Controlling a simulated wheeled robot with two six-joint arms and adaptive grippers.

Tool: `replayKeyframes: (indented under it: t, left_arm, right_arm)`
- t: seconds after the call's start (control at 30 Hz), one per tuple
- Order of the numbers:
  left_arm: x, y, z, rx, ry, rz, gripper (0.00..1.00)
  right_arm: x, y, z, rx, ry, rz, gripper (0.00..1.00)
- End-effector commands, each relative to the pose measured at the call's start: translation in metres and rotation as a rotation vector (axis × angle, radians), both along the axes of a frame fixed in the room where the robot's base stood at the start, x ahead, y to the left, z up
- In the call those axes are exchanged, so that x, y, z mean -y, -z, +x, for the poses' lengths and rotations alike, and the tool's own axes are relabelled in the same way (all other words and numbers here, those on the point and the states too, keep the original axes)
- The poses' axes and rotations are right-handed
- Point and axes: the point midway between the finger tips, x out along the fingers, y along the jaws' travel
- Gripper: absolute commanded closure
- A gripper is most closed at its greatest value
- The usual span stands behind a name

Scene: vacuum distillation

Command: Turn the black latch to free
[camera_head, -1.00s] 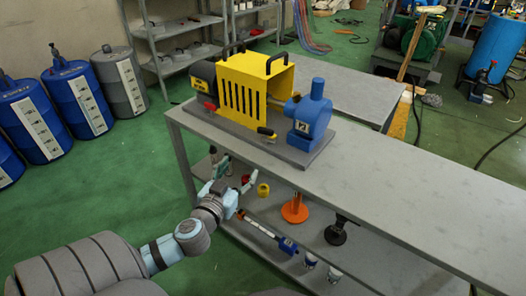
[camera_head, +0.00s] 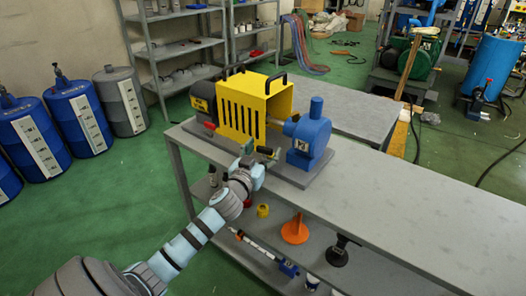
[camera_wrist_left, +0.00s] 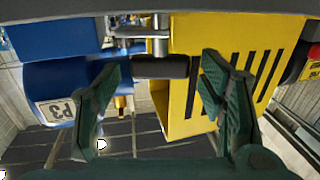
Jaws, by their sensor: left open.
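The black latch (camera_head: 264,150) sits low at the front of the yellow guard (camera_head: 243,108), near the blue pump (camera_head: 309,137). In the left wrist view the black latch (camera_wrist_left: 162,67) is a short dark bar lying crosswise beside a metal rod, between the blue pump labelled P3 and the yellow guard. My left gripper (camera_head: 256,155) is at the front edge of the machine, close to the latch. Its two dark green fingers (camera_wrist_left: 160,75) are open, one on each side of the latch in that picture, with nothing held. Contact cannot be told. My right gripper is out of view.
A red handle (camera_head: 209,125) sits at the machine's left front. The grey bench (camera_head: 400,195) is clear to the right. Its lower shelf holds an orange funnel-like piece (camera_head: 295,230), a yellow piece (camera_head: 263,211) and a black stand (camera_head: 338,255). Blue drums (camera_head: 34,135) stand at left.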

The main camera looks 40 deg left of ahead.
Motion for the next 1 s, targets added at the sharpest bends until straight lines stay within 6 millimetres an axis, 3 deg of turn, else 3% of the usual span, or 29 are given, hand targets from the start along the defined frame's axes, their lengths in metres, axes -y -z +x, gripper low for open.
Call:
replayKeyframes:
  t: [0.07,0.33,0.53,0.87,0.9,1.0]
  left_arm:
    - [0.000,0.000,0.000,0.000,0.000,0.000,0.40]
    - [0.000,0.000,0.000,-0.001,0.000,0.000,0.83]
    - [-0.002,-0.001,0.000,-0.007,0.082,0.004,0.85]
    - [-0.002,0.001,-0.001,0.000,0.134,-0.001,0.85]
    - [-0.002,0.001,-0.001,0.000,0.134,-0.001,0.52]
    - [-0.002,0.000,-0.001,0.000,0.134,-0.001,0.37]
  right_arm:
    - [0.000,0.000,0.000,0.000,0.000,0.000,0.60]
    - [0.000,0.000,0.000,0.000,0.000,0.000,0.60]
    - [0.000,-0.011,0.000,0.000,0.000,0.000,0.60]
    - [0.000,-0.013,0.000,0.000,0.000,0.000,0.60]
    - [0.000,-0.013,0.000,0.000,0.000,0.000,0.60]
    - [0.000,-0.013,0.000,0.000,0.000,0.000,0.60]
